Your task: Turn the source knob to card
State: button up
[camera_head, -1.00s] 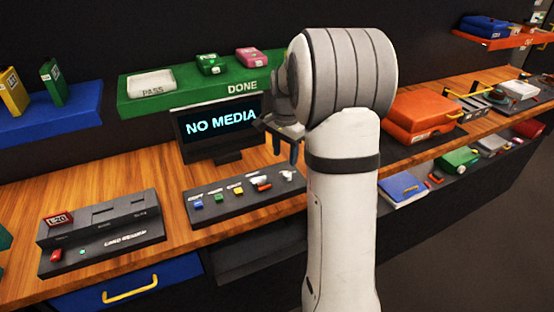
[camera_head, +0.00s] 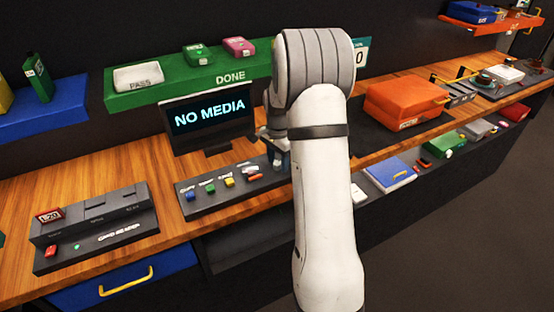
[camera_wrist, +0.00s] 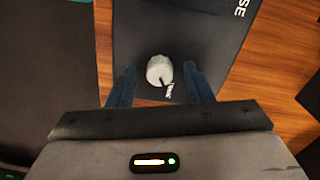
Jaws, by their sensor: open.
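The source knob is a pale round knob (camera_wrist: 160,69) on the dark control panel (camera_wrist: 168,32). In the wrist view it lies between the two blue fingers of my gripper (camera_wrist: 158,67), which are spread with a gap on each side. A small white mark is beside the knob; I cannot read it. In the head view my gripper (camera_head: 278,158) is over the right end of the panel (camera_head: 215,198), and my arm and gripper hide the knob. The monitor (camera_head: 210,118) behind reads "NO MEDIA".
Blue, green and yellow buttons (camera_head: 228,181) and an orange-red switch (camera_head: 254,177) sit left of my gripper. The card reader (camera_head: 95,225) holds a red card (camera_head: 50,216) at left. Orange cases (camera_head: 405,100) are stacked to the right. A green shelf (camera_head: 180,92) hangs behind.

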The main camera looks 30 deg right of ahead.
jog(key=c, duration=1)
jog(key=n+b, duration=0.2)
jog(key=n, duration=0.4)
jog(key=n+b, duration=0.1)
jog(key=n, duration=0.4)
jog(key=shift+n, duration=0.4)
dwell(0.3)
jog(key=o, duration=1)
